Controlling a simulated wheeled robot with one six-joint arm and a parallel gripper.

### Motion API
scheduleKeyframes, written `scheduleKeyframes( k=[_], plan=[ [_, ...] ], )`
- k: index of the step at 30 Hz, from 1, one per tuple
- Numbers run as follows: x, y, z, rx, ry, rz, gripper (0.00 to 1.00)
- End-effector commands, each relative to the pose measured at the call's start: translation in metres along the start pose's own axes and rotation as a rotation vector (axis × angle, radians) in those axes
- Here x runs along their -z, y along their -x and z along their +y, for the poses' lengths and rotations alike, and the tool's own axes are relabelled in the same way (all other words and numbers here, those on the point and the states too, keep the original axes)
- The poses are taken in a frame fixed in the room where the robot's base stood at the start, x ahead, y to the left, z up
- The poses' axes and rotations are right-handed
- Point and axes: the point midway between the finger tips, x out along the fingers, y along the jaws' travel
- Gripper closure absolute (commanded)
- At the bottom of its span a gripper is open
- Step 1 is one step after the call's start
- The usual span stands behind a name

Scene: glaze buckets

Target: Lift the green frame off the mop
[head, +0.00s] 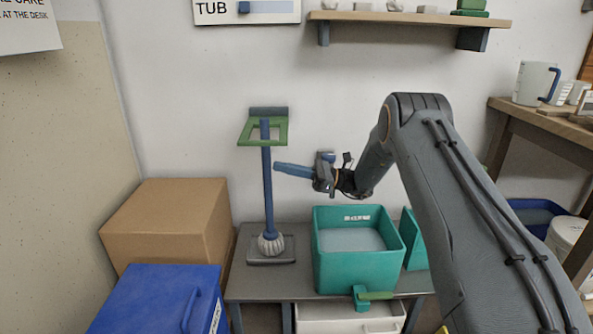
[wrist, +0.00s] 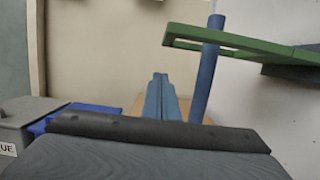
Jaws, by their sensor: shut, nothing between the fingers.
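The green frame (head: 282,131) is level, high around the upper end of the mop's blue handle (head: 268,190). In the wrist view the handle (wrist: 207,75) passes up through the frame (wrist: 230,40), its tip showing above. The mop stands upright, its pale head (head: 271,243) on a grey base. My gripper (head: 276,168) is shut and empty, below the frame and just right of the handle in the head view. In the wrist view its blue fingers (wrist: 160,95) are left of the handle. I cannot tell whether they touch it.
A dark block (head: 268,112) is at the frame's back edge. A teal tub (head: 360,270) stands on the grey table right of the mop. A cardboard box (head: 165,220) and blue bin (head: 155,300) are left. A shelf (head: 410,18) hangs above; the wall between is bare.

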Motion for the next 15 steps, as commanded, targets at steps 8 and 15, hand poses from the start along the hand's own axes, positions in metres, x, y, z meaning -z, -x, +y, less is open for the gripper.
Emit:
scheduleKeyframes(
  k=[8,15],
  plan=[
    [-0.017,-0.039,0.0,0.001,0.003,0.0,1.0],
    [-0.036,-0.044,0.0,0.0,0.0,0.0,1.0]
  ],
)
